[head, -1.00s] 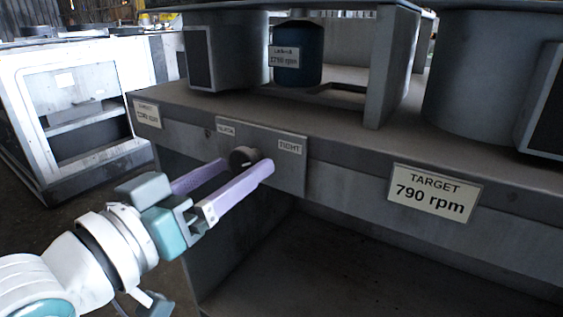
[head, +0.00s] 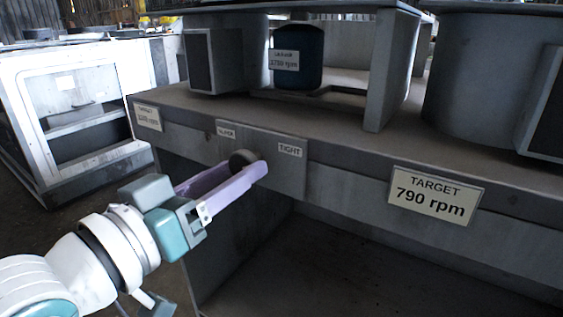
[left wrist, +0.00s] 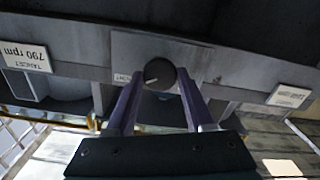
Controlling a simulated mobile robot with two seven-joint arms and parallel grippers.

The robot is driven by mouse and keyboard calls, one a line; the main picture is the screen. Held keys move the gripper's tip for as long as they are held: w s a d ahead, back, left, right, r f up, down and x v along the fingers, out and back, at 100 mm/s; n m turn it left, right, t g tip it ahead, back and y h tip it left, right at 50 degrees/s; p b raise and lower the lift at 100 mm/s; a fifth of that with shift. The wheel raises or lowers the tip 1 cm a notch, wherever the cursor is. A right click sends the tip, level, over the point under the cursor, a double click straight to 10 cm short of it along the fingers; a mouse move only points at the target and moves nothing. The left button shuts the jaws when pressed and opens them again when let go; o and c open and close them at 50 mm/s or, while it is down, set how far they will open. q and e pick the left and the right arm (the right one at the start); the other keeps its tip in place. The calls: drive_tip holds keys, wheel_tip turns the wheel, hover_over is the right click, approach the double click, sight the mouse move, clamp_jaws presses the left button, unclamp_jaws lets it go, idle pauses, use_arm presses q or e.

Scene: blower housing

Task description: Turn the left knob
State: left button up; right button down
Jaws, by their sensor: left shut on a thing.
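The left knob (head: 243,158) is a dark round knob on a grey plate (head: 285,180) on the front of the bench. It also shows in the left wrist view (left wrist: 160,74), with a pale pointer line on its face. My left gripper (head: 252,166) reaches in from the lower left and is shut on the knob, its two purple fingers on either side of it. The nearer finger hides part of the knob in the head view. A small label on the plate's left is hard to read; the right label (head: 290,149) reads TIGHT. My right gripper is not in view.
A "TARGET 790 rpm" sign (head: 435,195) is on the bench front at right. Another sign (head: 148,117) is at the left end. Grey housings (head: 230,50) and a blue cylinder (head: 297,60) stand on top. Open space lies below the bench front.

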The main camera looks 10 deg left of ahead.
use_arm(q)
clamp_jaws()
drive_tip(key=m+p, duration=0.1)
drive_tip(key=m, duration=0.1)
drive_tip(key=shift+r+m+p, duration=0.1)
drive_tip(key=shift+m+p, duration=0.2)
drive_tip(key=shift+m, duration=0.1)
drive_tip(key=shift+m+p, duration=0.8)
drive_tip(key=shift+m, duration=1.5)
drive_tip(key=o, duration=1.3)
unclamp_jaws()
drive_tip(key=p+v, duration=0.2)
drive_tip(key=v, duration=0.8)
